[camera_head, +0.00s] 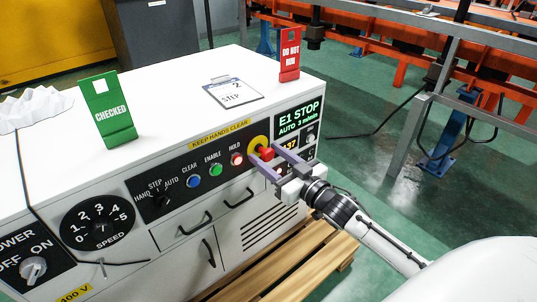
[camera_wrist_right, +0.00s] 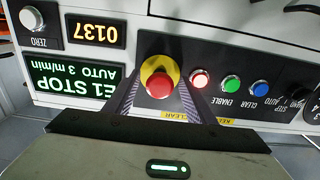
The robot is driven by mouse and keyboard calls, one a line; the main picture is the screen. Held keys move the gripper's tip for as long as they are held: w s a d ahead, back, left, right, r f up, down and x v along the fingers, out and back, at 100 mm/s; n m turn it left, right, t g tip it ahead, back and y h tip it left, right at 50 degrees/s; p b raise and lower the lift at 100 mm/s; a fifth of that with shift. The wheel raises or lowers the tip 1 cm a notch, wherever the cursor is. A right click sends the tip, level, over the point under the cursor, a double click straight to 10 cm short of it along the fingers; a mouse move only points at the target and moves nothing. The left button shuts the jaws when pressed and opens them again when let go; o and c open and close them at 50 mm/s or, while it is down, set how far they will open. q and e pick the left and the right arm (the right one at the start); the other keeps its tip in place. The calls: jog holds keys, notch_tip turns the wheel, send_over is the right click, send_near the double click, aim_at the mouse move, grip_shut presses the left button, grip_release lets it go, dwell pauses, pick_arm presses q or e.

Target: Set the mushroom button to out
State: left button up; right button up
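The red mushroom button (camera_head: 267,154) sits on a yellow round collar (camera_head: 257,143) on the sloping black control panel. In the right wrist view, upside down, the red button (camera_wrist_right: 160,83) shows in front of its yellow collar (camera_wrist_right: 156,62). My right gripper (camera_head: 268,152) is open, with one finger on each side of the button. In the wrist view its fingers (camera_wrist_right: 160,88) flank the button, with gaps visible; I cannot tell whether either touches it. The display (camera_head: 299,118) reads "E1 STOP, AUTO 3 m/min". My left gripper is not in view.
Hold (camera_head: 237,159), enable (camera_head: 215,170) and clear (camera_head: 193,182) buttons lie left of the mushroom button. A wooden pallet (camera_head: 305,266) lies below.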

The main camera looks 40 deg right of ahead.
jog(key=s+p, duration=0.1)
jog(key=s, duration=0.1)
jog(key=shift+s, duration=0.3)
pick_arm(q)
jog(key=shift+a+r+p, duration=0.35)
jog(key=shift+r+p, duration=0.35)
pick_arm(e)
jog(key=s, duration=0.7)
jog(key=shift+s+d, duration=0.3)
jog(key=shift+d, duration=0.1)
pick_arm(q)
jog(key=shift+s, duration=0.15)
